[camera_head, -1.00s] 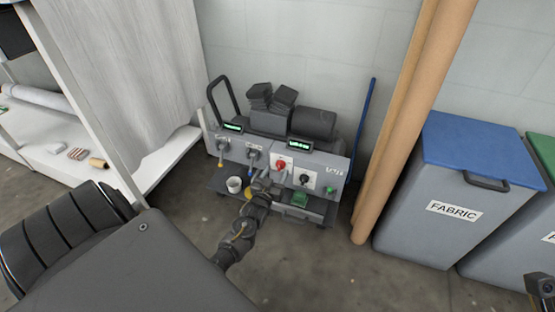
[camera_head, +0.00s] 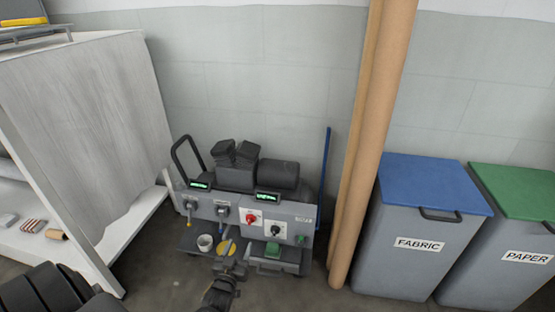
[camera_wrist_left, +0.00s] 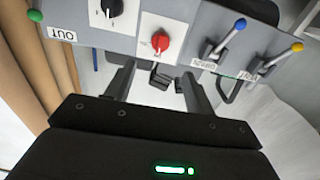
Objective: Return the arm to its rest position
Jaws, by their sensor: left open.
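My left gripper (camera_head: 228,269) is in front of the grey press unit (camera_head: 238,210), low near its front shelf. In the left wrist view my left gripper (camera_wrist_left: 160,82) has its two fingers apart with nothing between them. The panel with a red knob (camera_wrist_left: 160,42), a black knob (camera_wrist_left: 112,8) and levers with blue and yellow tips lies beyond the fingers. In the head view the red knob (camera_head: 250,218) and black knob (camera_head: 275,229) sit on the panel front. The fingertips look apart from the panel. My right gripper is not in view.
A white cup (camera_head: 205,242), a yellow disc (camera_head: 228,247) and a green block (camera_head: 272,250) are on the shelf. A white rack (camera_head: 85,130) stands left. Brown rolls (camera_head: 372,150), a fabric bin (camera_head: 415,245) and a paper bin (camera_head: 510,255) stand right.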

